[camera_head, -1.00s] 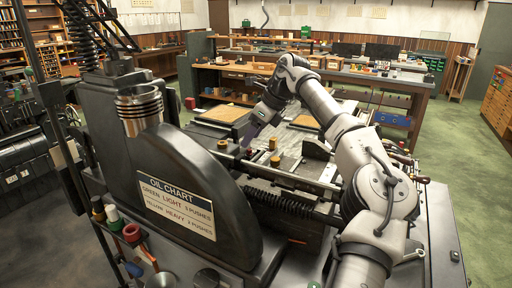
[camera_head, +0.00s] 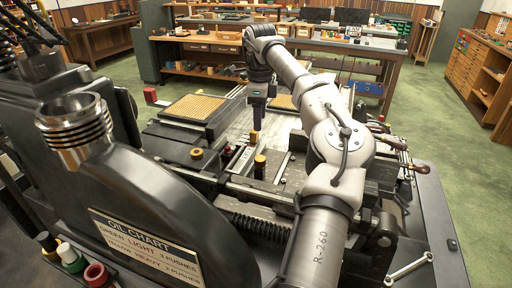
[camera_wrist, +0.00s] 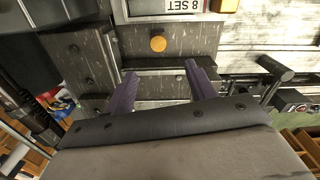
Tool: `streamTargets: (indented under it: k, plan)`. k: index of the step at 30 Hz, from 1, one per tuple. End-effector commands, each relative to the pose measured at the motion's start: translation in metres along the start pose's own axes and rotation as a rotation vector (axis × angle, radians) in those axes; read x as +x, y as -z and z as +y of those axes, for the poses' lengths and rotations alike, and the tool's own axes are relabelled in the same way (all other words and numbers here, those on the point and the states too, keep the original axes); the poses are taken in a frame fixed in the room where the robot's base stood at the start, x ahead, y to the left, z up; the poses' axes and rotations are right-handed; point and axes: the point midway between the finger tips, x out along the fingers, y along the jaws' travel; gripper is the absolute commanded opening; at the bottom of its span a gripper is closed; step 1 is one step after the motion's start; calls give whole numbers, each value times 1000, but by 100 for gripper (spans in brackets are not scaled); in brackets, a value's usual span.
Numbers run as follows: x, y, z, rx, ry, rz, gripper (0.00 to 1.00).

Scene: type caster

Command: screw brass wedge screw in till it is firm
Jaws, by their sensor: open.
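My gripper (camera_head: 258,122) points down over the machine bed, its purple fingers apart and nothing between them; they also show in the wrist view (camera_wrist: 160,72). A round brass screw head (camera_wrist: 158,43) stands on a dark block (camera_wrist: 185,40), just beyond the fingertips and roughly centred between them. In the head view a small brass piece (camera_head: 254,136) shows right below the fingers. A taller brass cylinder (camera_head: 260,162) and a yellow-topped knob (camera_head: 197,153) stand nearer the camera. I cannot tell for certain which is the wedge screw, or how deep it sits.
A label plate reading "8 SET" (camera_wrist: 188,6) lies beyond the block. A bar with a rounded end (camera_wrist: 275,68) sticks up to the right. The machine's dark housing with the oil chart (camera_head: 145,245) fills the left foreground. A perforated tan panel (camera_head: 198,107) lies left of my gripper.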

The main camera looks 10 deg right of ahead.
Motion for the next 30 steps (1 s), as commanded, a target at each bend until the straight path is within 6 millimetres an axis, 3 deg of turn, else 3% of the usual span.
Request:
streamTargets:
  k: [5, 21, 30]
  plan:
    - [16, 1, 0, 0, -2, 0, 55]
    - [118, 0, 0, 0, -2, -2, 55]
    - [137, 0, 0, 0, 1, -1, 55]
